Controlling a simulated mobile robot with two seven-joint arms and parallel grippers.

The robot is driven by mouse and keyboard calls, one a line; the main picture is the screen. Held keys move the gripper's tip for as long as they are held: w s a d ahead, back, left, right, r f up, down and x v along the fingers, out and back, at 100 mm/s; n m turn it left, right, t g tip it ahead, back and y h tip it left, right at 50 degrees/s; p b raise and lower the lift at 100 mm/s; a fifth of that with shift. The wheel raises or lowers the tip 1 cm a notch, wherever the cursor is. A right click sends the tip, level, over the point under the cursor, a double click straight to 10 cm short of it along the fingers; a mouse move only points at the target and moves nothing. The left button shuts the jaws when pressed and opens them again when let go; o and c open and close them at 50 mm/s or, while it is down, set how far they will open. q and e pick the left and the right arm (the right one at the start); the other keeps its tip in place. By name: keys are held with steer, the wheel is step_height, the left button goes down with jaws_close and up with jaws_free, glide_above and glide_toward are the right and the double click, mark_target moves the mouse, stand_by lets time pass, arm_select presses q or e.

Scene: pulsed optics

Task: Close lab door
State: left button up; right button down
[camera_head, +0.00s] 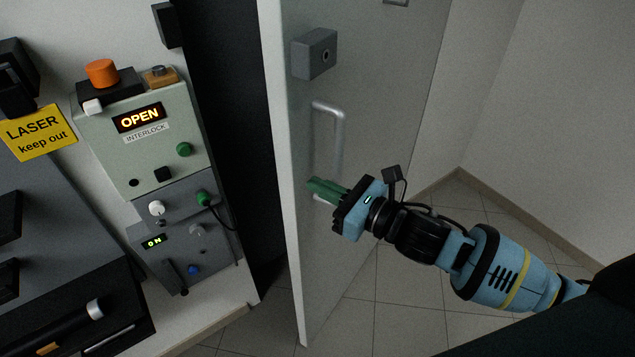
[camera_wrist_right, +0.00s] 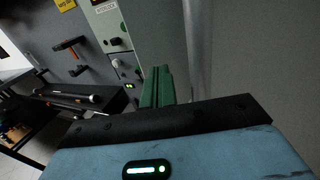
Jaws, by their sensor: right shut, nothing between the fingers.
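The lab door (camera_head: 380,100) is a grey panel standing open in the head view, with a dark gap between its free edge and the wall. It carries a silver bar handle (camera_head: 340,135) and a grey lock box (camera_head: 314,54). My right gripper (camera_head: 312,186) is shut and empty, its green fingers at the lower end of the handle; I cannot tell whether they touch it. In the right wrist view the shut green fingers (camera_wrist_right: 158,86) stand beside a vertical metal bar. The left gripper is not in view.
An interlock box (camera_head: 150,160) with a lit OPEN sign (camera_head: 138,118) is on the wall left of the door. A yellow laser sign (camera_head: 37,133) and dark equipment stand farther left. The tiled floor (camera_head: 400,290) near the door looks clear.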

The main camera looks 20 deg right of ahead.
steer(key=shift+w+a, duration=0.45)
steer(key=shift+w, duration=0.05)
